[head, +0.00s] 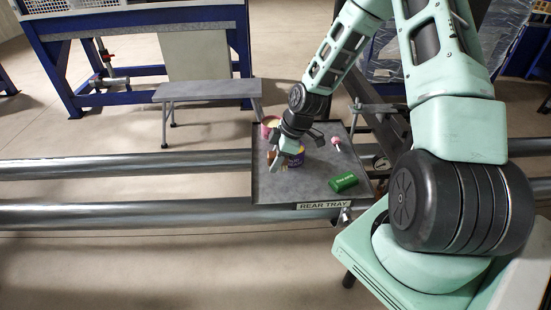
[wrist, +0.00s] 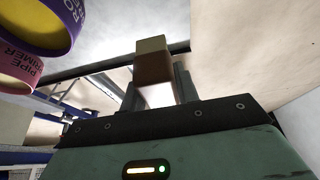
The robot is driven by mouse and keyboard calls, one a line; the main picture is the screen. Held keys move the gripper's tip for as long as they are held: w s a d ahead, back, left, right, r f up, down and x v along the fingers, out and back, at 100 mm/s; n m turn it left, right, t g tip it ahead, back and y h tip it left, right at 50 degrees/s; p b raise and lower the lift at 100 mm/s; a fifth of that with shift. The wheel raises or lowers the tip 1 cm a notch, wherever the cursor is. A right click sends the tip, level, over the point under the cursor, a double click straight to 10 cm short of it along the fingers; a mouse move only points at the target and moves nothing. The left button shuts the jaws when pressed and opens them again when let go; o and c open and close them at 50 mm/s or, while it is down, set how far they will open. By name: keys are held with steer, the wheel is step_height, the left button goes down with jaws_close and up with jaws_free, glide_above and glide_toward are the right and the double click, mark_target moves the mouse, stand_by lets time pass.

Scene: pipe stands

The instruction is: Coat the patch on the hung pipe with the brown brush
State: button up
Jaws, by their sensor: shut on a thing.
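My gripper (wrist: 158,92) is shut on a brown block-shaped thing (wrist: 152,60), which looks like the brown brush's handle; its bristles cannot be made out. In the head view my gripper (head: 277,163) is low over the rear tray (head: 263,188), beside a purple can (head: 296,160), with a bit of brown at its fingers. I cannot tell which is the hung pipe, and no patch is discernible.
A pink can (head: 268,125), labelled pipe primer in the wrist view (wrist: 18,65), stands near the purple can (wrist: 40,22). A pink-headed item (head: 336,141) and a green box (head: 343,182) lie on the tray's right side. A grey bench (head: 208,91) stands behind the pipes.

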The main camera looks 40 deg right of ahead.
steer(key=shift+f+b, duration=2.85)
steer(key=shift+f, duration=1.35)
steer(key=o, duration=1)
steer(key=shift+r, duration=0.1)
steer(key=c, duration=1.2)
steer(key=shift+r, duration=0.1)
step_height(320, 180, up, 8)
steer(key=p, duration=0.7)
